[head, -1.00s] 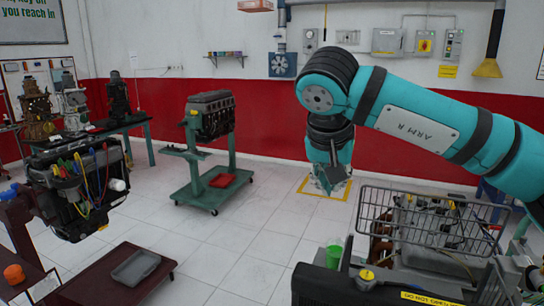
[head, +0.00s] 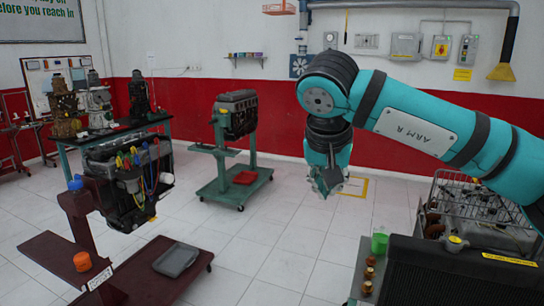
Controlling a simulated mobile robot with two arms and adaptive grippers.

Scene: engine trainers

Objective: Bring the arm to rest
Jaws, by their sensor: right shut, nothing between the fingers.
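My right arm (head: 420,125), teal with black joints and marked "ARM R", reaches in from the right in the head view. It bends down at the elbow near the middle. My right gripper (head: 327,183) hangs at its lower end above the white floor, shut and empty. Its fingertips are small and partly hard to make out. It touches nothing that I can see. My left gripper is not in view.
An engine with coloured wires (head: 130,180) hangs on a stand at left, over a base with a grey tray (head: 177,257). Another engine on a green stand (head: 228,190) stands mid-room. Open floor lies between.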

